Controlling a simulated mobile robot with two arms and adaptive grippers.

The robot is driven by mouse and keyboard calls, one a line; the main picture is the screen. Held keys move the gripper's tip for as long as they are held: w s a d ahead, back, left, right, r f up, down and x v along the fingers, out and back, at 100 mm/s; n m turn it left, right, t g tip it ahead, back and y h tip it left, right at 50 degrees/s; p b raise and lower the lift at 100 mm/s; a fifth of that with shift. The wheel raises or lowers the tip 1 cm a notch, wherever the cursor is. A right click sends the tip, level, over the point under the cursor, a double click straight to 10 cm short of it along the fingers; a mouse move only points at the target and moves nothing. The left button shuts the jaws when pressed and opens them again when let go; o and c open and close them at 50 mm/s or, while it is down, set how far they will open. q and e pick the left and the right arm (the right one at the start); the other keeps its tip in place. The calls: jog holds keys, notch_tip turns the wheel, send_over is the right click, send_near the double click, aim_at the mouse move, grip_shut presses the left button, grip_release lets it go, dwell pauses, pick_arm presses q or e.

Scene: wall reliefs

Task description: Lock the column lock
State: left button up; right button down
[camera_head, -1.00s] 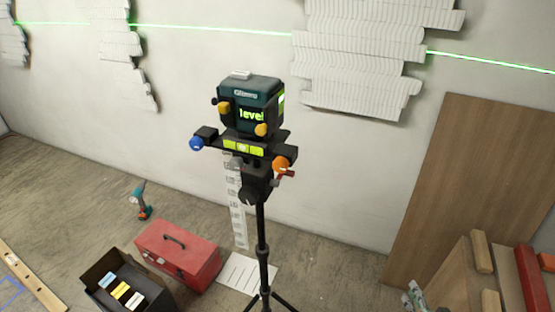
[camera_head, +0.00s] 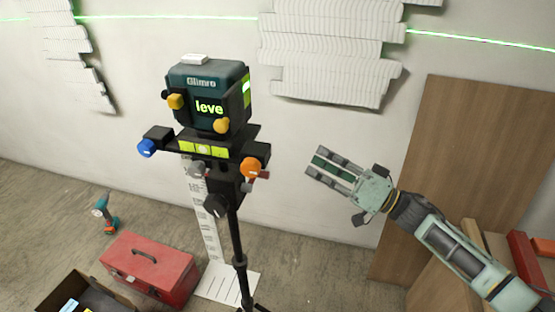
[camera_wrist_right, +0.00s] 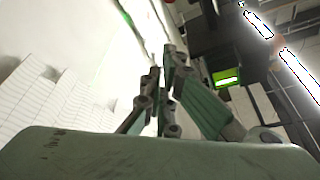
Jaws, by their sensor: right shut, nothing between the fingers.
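A laser level (camera_head: 208,92) with a lit green display sits on a black tripod head with a bubble vial (camera_head: 204,149). A blue knob (camera_head: 147,148) is at its left and an orange knob (camera_head: 252,167) at its right. A small red lever (camera_head: 263,175) sticks out below the orange knob. A dark round knob (camera_head: 215,205) sits at the top of the tripod column (camera_head: 237,245). I cannot tell which part is the column lock. My right gripper (camera_head: 319,164) is shut and empty, right of the tripod head and apart from it. It also shows in the right wrist view (camera_wrist_right: 163,88).
A red toolbox (camera_head: 150,270), a drill (camera_head: 105,214) and a dark box (camera_head: 80,295) are on the floor at left. A wooden board (camera_head: 450,160) leans on the wall at right. White wall reliefs (camera_head: 330,50) hang behind. The space between gripper and tripod is clear.

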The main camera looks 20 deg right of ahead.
jog(key=p+x, duration=0.2)
jog(key=x, duration=0.7)
jog(key=shift+s+a+f, duration=0.25)
jog(key=shift+a+f, duration=0.2)
jog(key=shift+f, duration=0.35)
jog(key=shift+s+a+f, duration=0.2)
jog(key=shift+a+f, duration=0.3)
jog(key=shift+f, duration=0.3)
jog(key=shift+p, duration=0.3)
jog(key=shift+d+f+m+p, duration=0.1)
jog(key=shift+f+m+p, duration=0.15)
jog(key=shift+m+p, duration=0.3)
